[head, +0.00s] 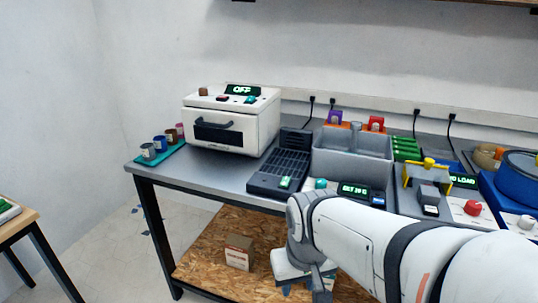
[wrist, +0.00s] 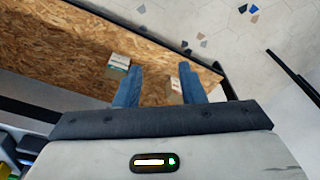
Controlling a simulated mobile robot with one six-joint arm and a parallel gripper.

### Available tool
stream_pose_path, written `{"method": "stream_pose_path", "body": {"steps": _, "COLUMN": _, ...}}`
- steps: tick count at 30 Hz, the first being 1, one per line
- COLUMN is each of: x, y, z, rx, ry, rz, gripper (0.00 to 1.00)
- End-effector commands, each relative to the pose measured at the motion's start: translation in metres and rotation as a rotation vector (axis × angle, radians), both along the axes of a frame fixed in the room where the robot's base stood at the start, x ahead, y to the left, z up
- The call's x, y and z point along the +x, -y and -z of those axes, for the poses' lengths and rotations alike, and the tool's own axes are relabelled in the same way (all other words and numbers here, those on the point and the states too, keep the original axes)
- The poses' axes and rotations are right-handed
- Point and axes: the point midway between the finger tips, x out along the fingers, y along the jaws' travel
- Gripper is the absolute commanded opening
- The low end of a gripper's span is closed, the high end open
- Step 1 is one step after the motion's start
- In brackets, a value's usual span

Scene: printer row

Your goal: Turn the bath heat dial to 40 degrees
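The bath (head: 352,150) is a grey open basin on the bench, right of the black slotted unit. On its front panel are a small teal dial (head: 320,183) and a lit green display (head: 354,190). The display seems to start with SET; its number is too small to read surely. My gripper (head: 303,284) is in front of the bench edge, below and in front of the dial, apart from it. In the wrist view its two blue-grey fingers (wrist: 160,78) are spread with nothing between them. They point down toward the lower shelf. The wrist view does not show the dial.
A white oven (head: 232,125) stands at the back left, with cups on a teal tray (head: 160,153) beside it. The black unit (head: 280,168) is left of the bath; a grey press (head: 428,185) is right. Cardboard boxes (head: 239,252) lie on the wooden lower shelf (head: 205,262).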

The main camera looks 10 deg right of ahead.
Motion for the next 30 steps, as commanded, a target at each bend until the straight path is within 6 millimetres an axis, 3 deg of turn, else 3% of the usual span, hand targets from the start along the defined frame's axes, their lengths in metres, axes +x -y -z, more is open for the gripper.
{"method": "stream_pose_path", "body": {"steps": 5, "x": 0.001, "y": 0.000, "z": -0.001, "rx": 0.000, "ry": 0.000, "rz": 0.001, "gripper": 0.42}}
{"method": "stream_pose_path", "body": {"steps": 8, "x": 0.010, "y": 0.003, "z": -0.012, "rx": -0.001, "ry": 0.007, "rz": 0.013, "gripper": 0.50}}
{"method": "stream_pose_path", "body": {"steps": 10, "x": 0.024, "y": 0.004, "z": -0.026, "rx": -0.002, "ry": 0.017, "rz": 0.028, "gripper": 0.50}}
{"method": "stream_pose_path", "body": {"steps": 14, "x": 0.068, "y": 0.020, "z": -0.063, "rx": -0.006, "ry": 0.053, "rz": 0.087, "gripper": 0.50}}
{"method": "stream_pose_path", "body": {"steps": 21, "x": 0.162, "y": 0.079, "z": -0.112, "rx": -0.022, "ry": 0.144, "rz": 0.222, "gripper": 0.50}}
{"method": "stream_pose_path", "body": {"steps": 25, "x": 0.198, "y": 0.111, "z": -0.123, "rx": -0.029, "ry": 0.186, "rz": 0.280, "gripper": 0.50}}
{"method": "stream_pose_path", "body": {"steps": 30, "x": 0.224, "y": 0.138, "z": -0.125, "rx": -0.037, "ry": 0.222, "rz": 0.322, "gripper": 0.50}}
